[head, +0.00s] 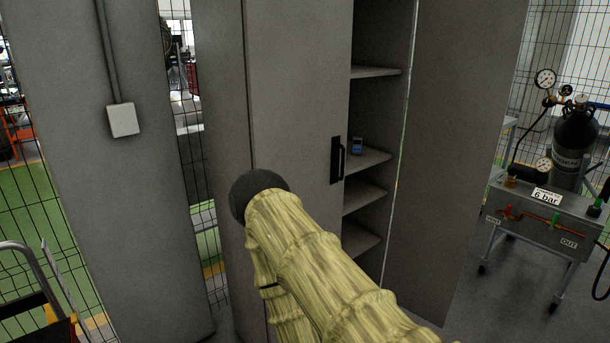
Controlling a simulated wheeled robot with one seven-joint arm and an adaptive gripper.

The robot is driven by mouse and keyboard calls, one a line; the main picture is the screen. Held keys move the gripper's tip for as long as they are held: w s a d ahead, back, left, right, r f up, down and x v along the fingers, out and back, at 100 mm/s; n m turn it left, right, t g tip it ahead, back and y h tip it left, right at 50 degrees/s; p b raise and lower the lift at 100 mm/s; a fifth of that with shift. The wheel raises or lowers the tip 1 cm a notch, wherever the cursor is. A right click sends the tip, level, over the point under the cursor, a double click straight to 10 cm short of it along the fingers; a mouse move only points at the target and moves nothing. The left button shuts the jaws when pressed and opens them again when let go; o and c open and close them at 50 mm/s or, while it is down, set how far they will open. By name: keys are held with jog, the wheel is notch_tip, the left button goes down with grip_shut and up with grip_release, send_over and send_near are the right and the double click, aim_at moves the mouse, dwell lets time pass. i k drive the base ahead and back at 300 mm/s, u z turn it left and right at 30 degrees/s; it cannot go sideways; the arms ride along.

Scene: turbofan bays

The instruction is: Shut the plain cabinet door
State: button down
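A tall grey cabinet stands ahead in the head view. Its left door (298,90) lies across the left part of the front and carries a black handle (338,160) near its right edge. The plain right door (455,150), with no handle on the face I see, stands open and swung out to the right. Between the doors the inside shows, with several shelves (375,72). My arm in a yellowish sleeve crosses the lower middle, in front of the cabinet, and hides its lower part. My gripper is not in view.
A small blue device (357,146) sits on a shelf. At right are a wheeled test cart (545,215) and a dark gas cylinder (574,140) with gauges. A grey post (110,200) with a switch box (123,120) and mesh fencing stand at left. Some floor between door and cart is clear.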

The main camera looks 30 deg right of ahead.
aim_at(466, 55)
jog(key=z, duration=1.05)
jog(key=k, duration=1.25)
jog(key=z, duration=0.9)
jog(key=i, duration=1.35)
jog(key=u, duration=0.65)
jog(key=i, duration=0.45)
jog(key=u, duration=0.5)
